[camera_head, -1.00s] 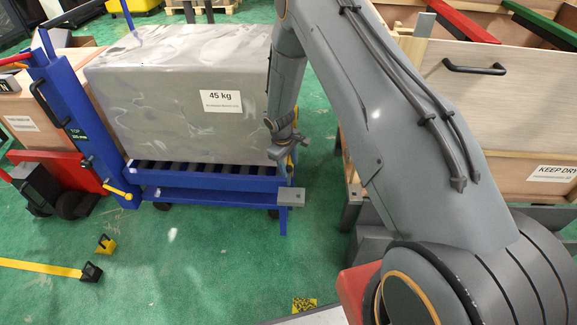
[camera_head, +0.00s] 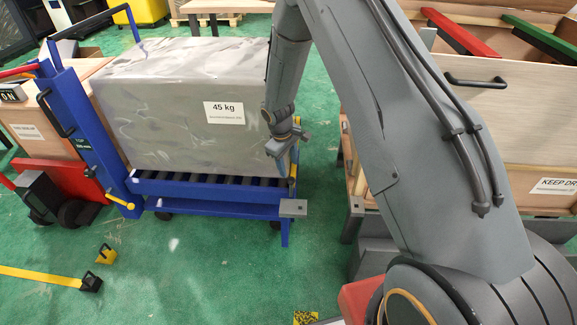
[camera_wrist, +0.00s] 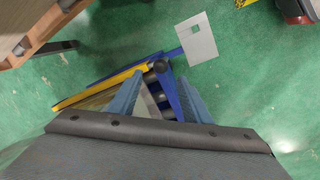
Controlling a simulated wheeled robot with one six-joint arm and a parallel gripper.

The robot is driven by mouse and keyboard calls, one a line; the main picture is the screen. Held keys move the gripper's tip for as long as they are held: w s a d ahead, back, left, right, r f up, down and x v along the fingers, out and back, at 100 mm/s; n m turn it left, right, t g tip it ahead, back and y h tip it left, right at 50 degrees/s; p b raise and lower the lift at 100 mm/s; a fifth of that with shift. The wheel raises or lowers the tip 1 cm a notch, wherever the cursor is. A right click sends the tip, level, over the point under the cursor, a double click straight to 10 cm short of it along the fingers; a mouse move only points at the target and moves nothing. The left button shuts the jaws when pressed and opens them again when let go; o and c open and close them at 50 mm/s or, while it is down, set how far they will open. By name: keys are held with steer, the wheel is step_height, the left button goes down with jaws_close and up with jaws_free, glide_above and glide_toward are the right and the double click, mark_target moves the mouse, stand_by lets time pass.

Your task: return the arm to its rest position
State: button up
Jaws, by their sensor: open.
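My arm (camera_head: 400,120) reaches up from the lower right of the head view, and its far end hangs down at the right end of a grey box. My gripper (camera_head: 281,146) is beside the box's lower right corner, above the end of the blue roller cart. In the wrist view its two blue-grey fingers (camera_wrist: 158,97) stand apart, with nothing held between them. The cart's rollers and blue rail show behind and between them. Whether the gripper touches the box or cart is unclear.
The grey box (camera_head: 180,110), labelled 45 kg, rests on the blue roller cart (camera_head: 215,208). Wooden crates (camera_head: 510,125) stand close on the right. A red hand truck (camera_head: 60,180) is at left. Green floor (camera_head: 200,270) is open in front, with a yellow strip (camera_head: 40,276) at left.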

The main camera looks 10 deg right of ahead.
steer(key=s+d+r+m+g+y+p, duration=0.1)
steer(key=s+r+m+p, duration=0.2)
steer(key=s+r, duration=1)
steer(key=s+d+r+m+p, duration=0.1)
steer(key=s+r+m+p, duration=0.25)
steer(key=s+r, duration=0.9)
steer(key=s+r+m+p, duration=0.1)
steer(key=s+r+p, duration=0.1)
steer(key=s+r, duration=0.5)
steer(key=shift+s+a+r+y, duration=0.2)
steer(key=shift+s+y, duration=0.2)
steer(key=shift+s, duration=0.65)
